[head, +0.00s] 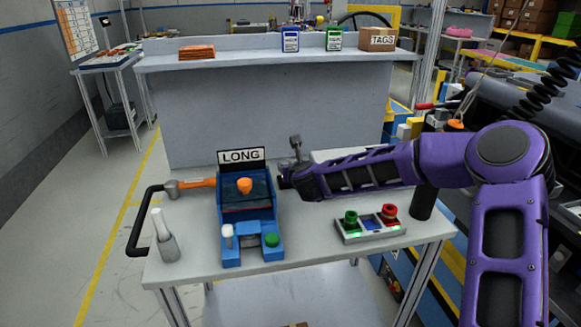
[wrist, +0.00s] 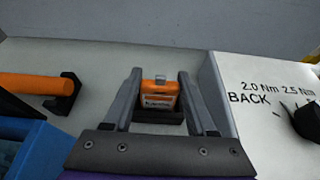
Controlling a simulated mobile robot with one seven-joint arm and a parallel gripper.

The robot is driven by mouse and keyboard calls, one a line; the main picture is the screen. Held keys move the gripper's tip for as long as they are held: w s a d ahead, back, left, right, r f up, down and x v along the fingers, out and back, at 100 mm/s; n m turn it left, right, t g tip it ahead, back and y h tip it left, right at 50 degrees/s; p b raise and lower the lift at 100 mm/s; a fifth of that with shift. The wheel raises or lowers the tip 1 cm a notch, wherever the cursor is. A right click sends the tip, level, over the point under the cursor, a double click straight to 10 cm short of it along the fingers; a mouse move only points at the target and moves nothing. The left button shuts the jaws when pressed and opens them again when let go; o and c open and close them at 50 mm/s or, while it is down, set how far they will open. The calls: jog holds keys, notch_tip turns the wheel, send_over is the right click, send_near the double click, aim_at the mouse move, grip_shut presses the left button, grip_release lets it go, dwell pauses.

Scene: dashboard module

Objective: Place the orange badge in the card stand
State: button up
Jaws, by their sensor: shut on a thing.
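The orange badge (wrist: 160,94) shows in the wrist view, with a grey clip at its top and a pale printed label. It is between the two fingers of my gripper (wrist: 160,88), which is shut on it. A dark block (wrist: 158,117), which looks like the card stand, is right at the badge's lower edge. I cannot tell whether the badge sits in its slot or just in front of or above it. In the head view my gripper (head: 284,178) is beside the blue fixture, and the badge and stand cannot be made out.
A blue fixture (head: 232,253) with a "LONG" sign stands left of my gripper on the grey table (head: 310,258). An orange-handled hammer (head: 195,183) lies beyond it. A button box (head: 370,232) is at right. In the wrist view a pale lettered panel (wrist: 222,112) is close right.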

jog(key=shift+f, duration=0.15)
jog(key=o, duration=1.4)
jog(key=shift+c, duration=0.2)
jog(key=shift+r, duration=0.2)
jog(key=p+v, duration=0.1)
jog(key=v, duration=1.1)
jog(key=shift+w, duration=0.1)
